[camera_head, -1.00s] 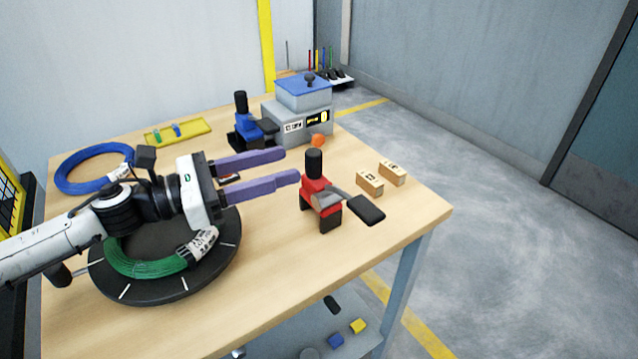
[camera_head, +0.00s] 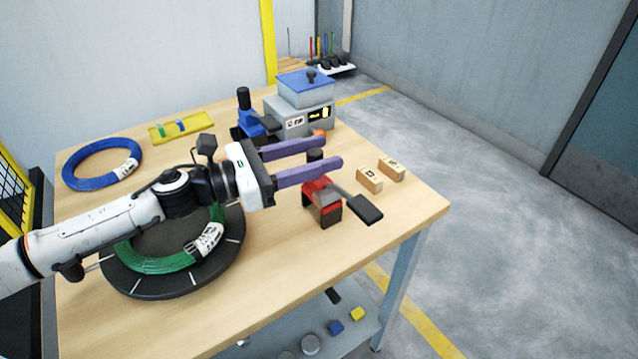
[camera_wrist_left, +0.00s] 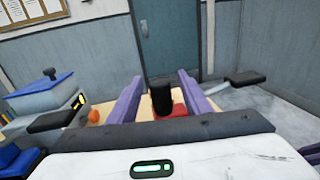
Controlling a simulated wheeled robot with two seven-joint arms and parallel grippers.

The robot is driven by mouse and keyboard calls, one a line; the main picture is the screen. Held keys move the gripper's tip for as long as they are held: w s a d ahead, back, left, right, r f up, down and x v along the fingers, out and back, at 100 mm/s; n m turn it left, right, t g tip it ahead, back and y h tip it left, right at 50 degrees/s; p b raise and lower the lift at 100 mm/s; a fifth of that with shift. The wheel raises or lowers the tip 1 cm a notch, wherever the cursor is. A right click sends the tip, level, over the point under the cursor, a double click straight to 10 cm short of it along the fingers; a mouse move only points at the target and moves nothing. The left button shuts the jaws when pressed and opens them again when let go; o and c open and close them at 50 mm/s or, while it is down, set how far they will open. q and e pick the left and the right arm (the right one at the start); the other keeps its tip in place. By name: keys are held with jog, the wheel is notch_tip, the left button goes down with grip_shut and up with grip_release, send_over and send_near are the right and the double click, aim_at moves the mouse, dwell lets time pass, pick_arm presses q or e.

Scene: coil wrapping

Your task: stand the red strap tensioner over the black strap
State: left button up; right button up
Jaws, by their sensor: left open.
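The red strap tensioner (camera_head: 322,204) stands upright on the table's right part, with a black lever pad sticking out to the right. My left gripper (camera_head: 333,150) is open, its two purple fingers reaching to the tensioner's black top knob (camera_head: 315,155). In the left wrist view the knob (camera_wrist_left: 161,97) stands between the spread fingers (camera_wrist_left: 160,85), with the red body below it. I cannot tell whether a finger touches it. A green coil (camera_head: 165,262) lies on the black turntable (camera_head: 150,289), partly hidden by my left arm. I cannot make out the black strap.
A blue tensioner (camera_head: 258,122) and a grey machine with a blue top (camera_head: 305,92) stand at the back. Two wooden blocks (camera_head: 380,174) lie right of the red tensioner. A blue coil (camera_head: 100,164) and yellow tray (camera_head: 181,127) lie back left. The front table area is clear.

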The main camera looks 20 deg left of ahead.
pick_arm(q)
grip_shut()
dwell(1.3)
jog(key=shift+r, duration=0.2)
